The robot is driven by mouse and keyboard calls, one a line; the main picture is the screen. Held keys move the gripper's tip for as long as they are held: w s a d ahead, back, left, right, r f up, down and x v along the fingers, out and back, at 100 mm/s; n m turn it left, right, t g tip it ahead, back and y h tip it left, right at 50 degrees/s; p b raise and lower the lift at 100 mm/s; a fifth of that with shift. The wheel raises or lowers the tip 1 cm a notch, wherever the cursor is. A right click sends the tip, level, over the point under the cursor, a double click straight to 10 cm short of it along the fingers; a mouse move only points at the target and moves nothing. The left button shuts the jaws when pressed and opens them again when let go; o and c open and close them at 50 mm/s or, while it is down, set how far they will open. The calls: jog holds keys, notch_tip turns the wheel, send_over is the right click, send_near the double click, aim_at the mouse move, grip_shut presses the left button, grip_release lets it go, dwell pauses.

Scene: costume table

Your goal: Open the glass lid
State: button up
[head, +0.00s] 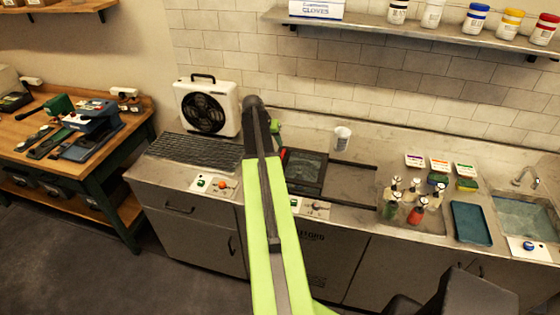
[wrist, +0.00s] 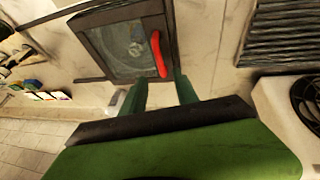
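The glass lid (head: 306,168) is a dark-framed square pane lying flat on the counter unit, behind my arm in the head view. It also shows at the top of the wrist view (wrist: 118,50), with a red bar handle (wrist: 158,54) along one side. My gripper (wrist: 160,84) has two green fingers held apart with nothing between them. The fingertips are near the handle's lower end, and the right fingertip appears closest to it. I cannot tell whether it touches. In the head view my arm hides most of the gripper and part of the lid's left side.
A white box fan (head: 208,106) and a ribbed grille (head: 192,152) are left of the lid. A white cup (head: 342,138) stands behind it. Several bottles (head: 416,214), a blue tray (head: 472,223) and a sink (head: 528,218) are to the right. A wall shelf (head: 430,34) is above.

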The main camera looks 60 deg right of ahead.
jog(key=b+x, duration=0.7)
jog(key=x, duration=0.3)
jog(key=shift+f+b, duration=0.15)
jog(key=shift+b, duration=0.15)
grip_shut()
dwell(0.6)
